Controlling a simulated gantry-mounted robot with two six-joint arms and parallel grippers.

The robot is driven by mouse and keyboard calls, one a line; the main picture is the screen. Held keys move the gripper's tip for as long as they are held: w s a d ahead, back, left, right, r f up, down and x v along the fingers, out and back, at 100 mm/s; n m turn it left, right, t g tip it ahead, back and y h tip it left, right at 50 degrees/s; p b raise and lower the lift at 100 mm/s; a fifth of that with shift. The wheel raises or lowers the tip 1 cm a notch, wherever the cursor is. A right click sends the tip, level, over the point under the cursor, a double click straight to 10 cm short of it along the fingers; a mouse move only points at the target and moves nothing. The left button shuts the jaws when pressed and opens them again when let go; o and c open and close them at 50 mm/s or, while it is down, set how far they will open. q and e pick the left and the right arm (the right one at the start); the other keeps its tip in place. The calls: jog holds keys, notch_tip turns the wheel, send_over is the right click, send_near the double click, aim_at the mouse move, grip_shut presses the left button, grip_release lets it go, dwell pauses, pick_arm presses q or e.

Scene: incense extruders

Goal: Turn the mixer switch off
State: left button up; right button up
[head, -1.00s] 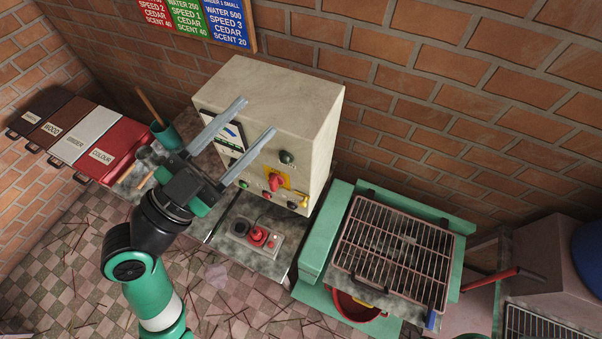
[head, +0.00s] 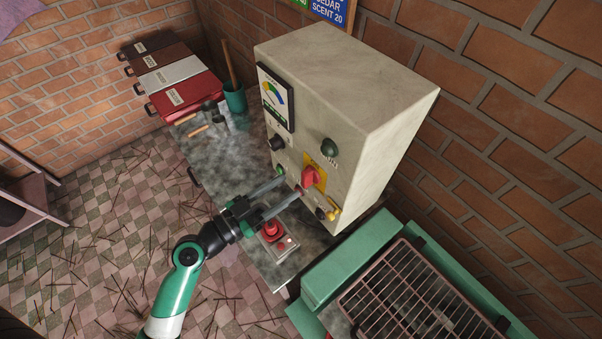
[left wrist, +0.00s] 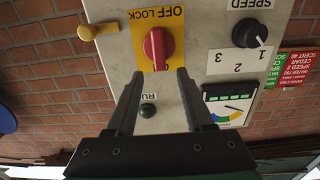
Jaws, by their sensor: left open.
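The mixer switch is a red rotary knob (head: 311,177) on a yellow plate on the front of a cream control box (head: 385,100). In the left wrist view the knob (left wrist: 157,46) stands lengthwise in the picture, on the yellow plate (left wrist: 171,23) with upside-down "OFF LOCK" lettering. My left gripper (head: 291,188) is open and points at the panel near the knob. In the left wrist view its fingertips (left wrist: 159,73) are apart, to either side of the knob's lower end; I cannot tell whether they touch it. My right gripper is not in view.
Close by on the panel are a yellow lever (head: 333,208), a dark green lamp (head: 329,148), a black speed knob (head: 277,143) and a gauge (head: 274,97). A green-framed grill (head: 420,300) stands at right.

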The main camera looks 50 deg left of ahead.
aim_at(302, 177)
pick_arm(q)
jog(key=w, duration=0.5)
jog(key=shift+w+d+p, duration=0.15)
jog(key=shift+w+p, duration=0.1)
jog(key=shift+p, duration=0.15)
grip_shut()
